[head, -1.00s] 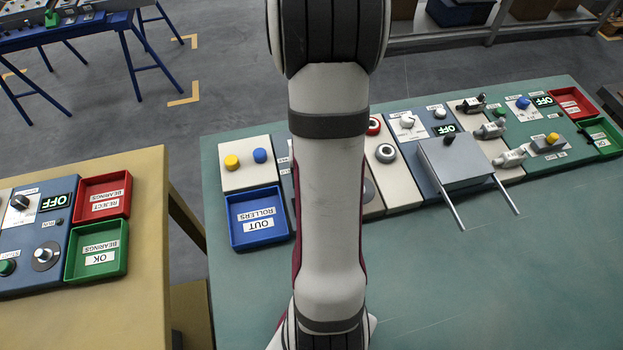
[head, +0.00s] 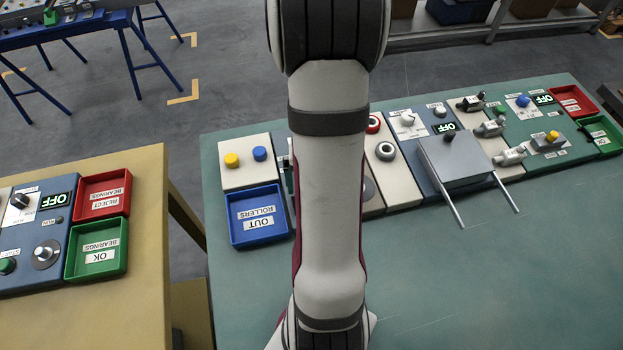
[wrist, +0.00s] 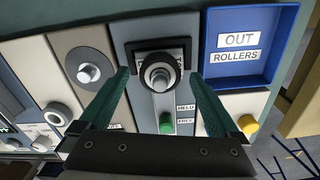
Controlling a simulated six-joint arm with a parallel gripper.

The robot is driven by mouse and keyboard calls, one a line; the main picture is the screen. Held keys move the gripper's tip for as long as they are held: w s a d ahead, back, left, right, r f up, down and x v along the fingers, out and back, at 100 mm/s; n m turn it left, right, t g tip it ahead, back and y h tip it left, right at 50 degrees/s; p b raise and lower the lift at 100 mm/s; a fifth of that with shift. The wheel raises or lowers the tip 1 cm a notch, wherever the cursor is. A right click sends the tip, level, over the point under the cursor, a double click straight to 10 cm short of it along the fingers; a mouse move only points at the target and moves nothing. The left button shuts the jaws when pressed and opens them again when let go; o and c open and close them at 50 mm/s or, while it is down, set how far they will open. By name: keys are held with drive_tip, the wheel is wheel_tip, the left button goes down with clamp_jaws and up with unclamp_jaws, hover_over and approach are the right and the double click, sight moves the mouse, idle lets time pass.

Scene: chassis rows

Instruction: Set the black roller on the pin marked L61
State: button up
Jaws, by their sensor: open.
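In the wrist view my gripper (wrist: 160,75) is open, with one teal finger on each side of a black ring-shaped piece, which looks like the black roller (wrist: 149,72). The roller has a light grey pin end in its middle and stands at a dark frame (wrist: 133,50); the fingers appear apart from it. A label behind the roller is mostly covered. To the left, a bare light pin (wrist: 88,74) stands on a dark round disc. I cannot read L61 anywhere. In the head view my arm hides the roller and most of the gripper.
The blue OUT ROLLERS tray (wrist: 210,70) is empty and close to the right finger. A green knob (wrist: 166,124) sits beside HELD and FREE labels. A yellow button (wrist: 247,124) is near the right finger. In the head view a grey box with rods (head: 455,160) stands farther right.

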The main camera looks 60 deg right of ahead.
wheel_tip(320, 180, up, 16)
drive_tip(key=shift+f, duration=0.15)
wheel_tip(320, 180, up, 7)
idle(0.6)
idle(0.6)
drive_tip(key=w+a+f+n+y, duration=0.1)
drive_tip(key=a+f+n, duration=0.1)
drive_tip(key=a, duration=0.7)
drive_tip(key=w+a+f+n, duration=0.1)
drive_tip(key=w+a, duration=0.1)
drive_tip(key=a, duration=0.6)
drive_tip(key=s+a+f+n, duration=0.2)
drive_tip(key=s+a+f, duration=0.2)
drive_tip(key=s+a, duration=0.3)
drive_tip(key=a, duration=0.4)
drive_tip(key=shift+f+n+y, duration=0.2)
drive_tip(key=shift+n+y, duration=0.1)
drive_tip(key=shift+y, duration=0.1)
drive_tip(key=shift+o, duration=0.2)
drive_tip(key=shift+w, duration=0.1)
